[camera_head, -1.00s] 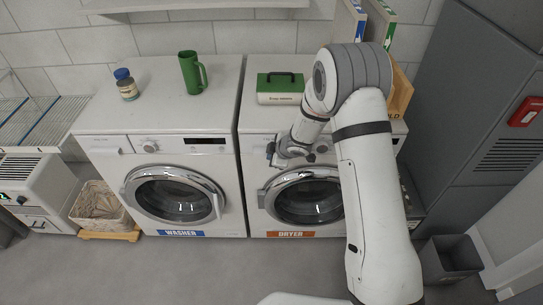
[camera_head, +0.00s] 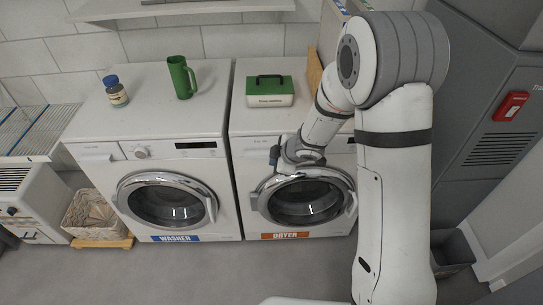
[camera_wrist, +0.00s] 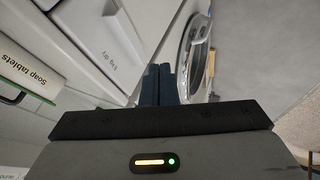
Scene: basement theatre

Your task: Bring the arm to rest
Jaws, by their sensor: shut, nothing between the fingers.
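My arm rises on the right side of the head view and bends over toward the dryer (camera_head: 249,180). My gripper (camera_head: 273,155) hangs in front of the dryer's upper front, just above its round door (camera_head: 305,203). In the wrist view my gripper (camera_wrist: 159,84) shows two dark fingers side by side and closed, with nothing between them. I cannot tell whether the fingers touch the dryer.
A washer (camera_head: 100,165) stands left of the dryer, bearing a jar (camera_head: 117,95) and a green mug (camera_head: 181,76). A green and white soap tablets box (camera_head: 270,92) sits on the dryer. A wicker basket (camera_head: 90,214) is at left, a grey bin (camera_head: 452,250) at right. The front floor is clear.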

